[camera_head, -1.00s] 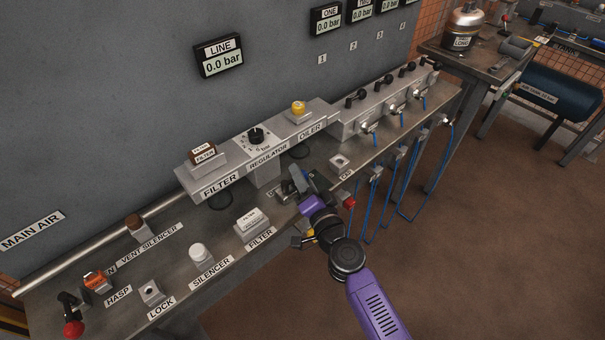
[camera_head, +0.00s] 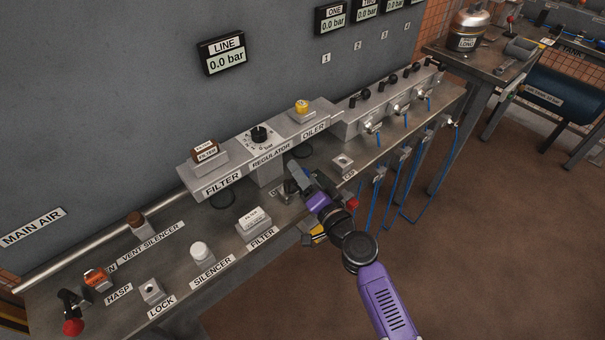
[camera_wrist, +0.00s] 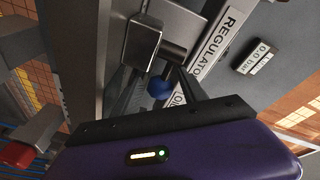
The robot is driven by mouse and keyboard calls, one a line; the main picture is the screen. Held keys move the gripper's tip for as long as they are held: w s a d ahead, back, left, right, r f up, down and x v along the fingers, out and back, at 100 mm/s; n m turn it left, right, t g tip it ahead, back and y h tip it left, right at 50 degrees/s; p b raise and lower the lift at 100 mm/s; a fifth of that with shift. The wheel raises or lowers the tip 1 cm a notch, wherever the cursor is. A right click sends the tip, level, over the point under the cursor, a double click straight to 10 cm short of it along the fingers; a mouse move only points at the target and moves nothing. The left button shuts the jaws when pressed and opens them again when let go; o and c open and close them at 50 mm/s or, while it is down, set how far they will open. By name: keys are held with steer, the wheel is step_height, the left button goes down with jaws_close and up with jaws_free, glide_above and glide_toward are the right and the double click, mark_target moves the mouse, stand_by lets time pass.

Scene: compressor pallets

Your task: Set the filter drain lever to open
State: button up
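My gripper (camera_head: 298,183) is low over the bench, below the regulator and to the right of the filter block. In the wrist view, a blue ball knob (camera_wrist: 160,88) on a short lever sits just in front of my gripper, between its two dark fingers, which look apart. A metal block (camera_wrist: 141,42) stands behind the knob. I take this for the drain lever; its label is mostly hidden behind my gripper in the head view. I cannot tell whether the fingers touch the knob. The filter block (camera_head: 205,172) stands at the back with a brown-topped tag on it.
A red knob (camera_head: 352,204) is at the bench's front edge, close right of my wrist; it also shows in the wrist view (camera_wrist: 17,154). The white FILTER tag holder (camera_head: 253,222) is to the left. The regulator (camera_head: 262,145) overhangs behind. Blue hoses hang at the right.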

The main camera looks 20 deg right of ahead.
steer(key=s, duration=0.7)
steer(key=shift+s+d+b, duration=0.35)
steer(key=shift+s+b, duration=0.05)
steer(key=shift+b, duration=0.05)
steer(key=s+r+n+g, duration=0.1)
steer(key=s+r+n, duration=0.1)
steer(key=s, duration=1)
steer(key=s+a+r+n+g+h, duration=0.1)
steer(key=s+n, duration=0.3)
steer(key=s, duration=0.9)
steer(key=s+r+n+g, duration=0.1)
steer(key=s+r+n, duration=0.2)
steer(key=s, duration=0.9)
steer(key=shift+s+a+n+h, duration=0.25)
steer(key=shift+n+h, duration=0.15)
steer(key=shift+n, duration=0.1)
